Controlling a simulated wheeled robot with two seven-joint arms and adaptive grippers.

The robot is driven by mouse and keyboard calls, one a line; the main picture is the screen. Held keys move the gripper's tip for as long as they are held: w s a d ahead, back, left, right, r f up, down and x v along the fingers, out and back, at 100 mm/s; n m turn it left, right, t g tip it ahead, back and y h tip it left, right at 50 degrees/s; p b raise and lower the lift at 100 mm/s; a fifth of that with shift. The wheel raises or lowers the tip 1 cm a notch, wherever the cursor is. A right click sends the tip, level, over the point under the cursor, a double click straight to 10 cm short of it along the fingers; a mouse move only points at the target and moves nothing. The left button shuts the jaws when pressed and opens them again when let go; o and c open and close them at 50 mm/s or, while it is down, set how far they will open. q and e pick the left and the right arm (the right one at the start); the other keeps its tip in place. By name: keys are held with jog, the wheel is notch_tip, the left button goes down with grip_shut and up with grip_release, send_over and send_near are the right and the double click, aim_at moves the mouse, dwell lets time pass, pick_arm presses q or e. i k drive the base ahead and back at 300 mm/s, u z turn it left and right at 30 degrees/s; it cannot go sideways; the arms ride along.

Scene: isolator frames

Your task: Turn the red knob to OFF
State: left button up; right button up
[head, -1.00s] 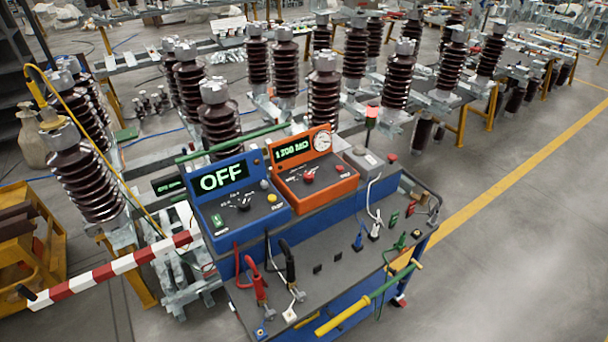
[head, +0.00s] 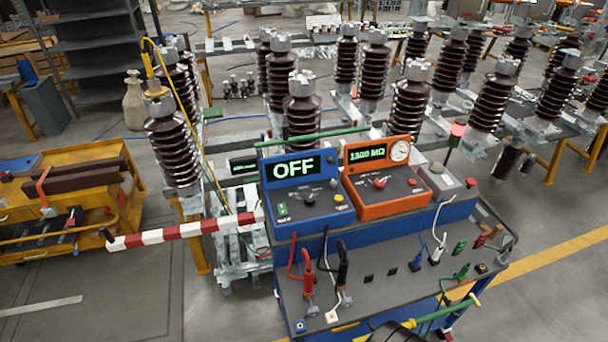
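The red knob (head: 380,183) sits on the sloped grey face of the orange box (head: 391,200). That box has a green display (head: 368,154) reading about 1300 MΩ and a round dial (head: 400,152). The knob is small here, and its pointer setting cannot be read. To its left is a blue box (head: 310,222) with a display (head: 297,169) reading OFF and a black knob (head: 309,198). Neither gripper can be made out. A dark rounded shape at the bottom edge may be part of my arm. Nothing is seen touching the red knob.
Both boxes stand on a blue cart with a grey top (head: 375,298). Red and black clamps (head: 308,270) and cables lie in front. A red-white striped bar (head: 185,231) sticks out left. Brown insulators (head: 302,110) stand behind. The floor at lower left (head: 120,310) is clear.

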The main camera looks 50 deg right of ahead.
aim_at(379, 184)
jog(key=u, duration=1.55)
jog(key=k, duration=1.15)
jog(key=z, duration=1.6)
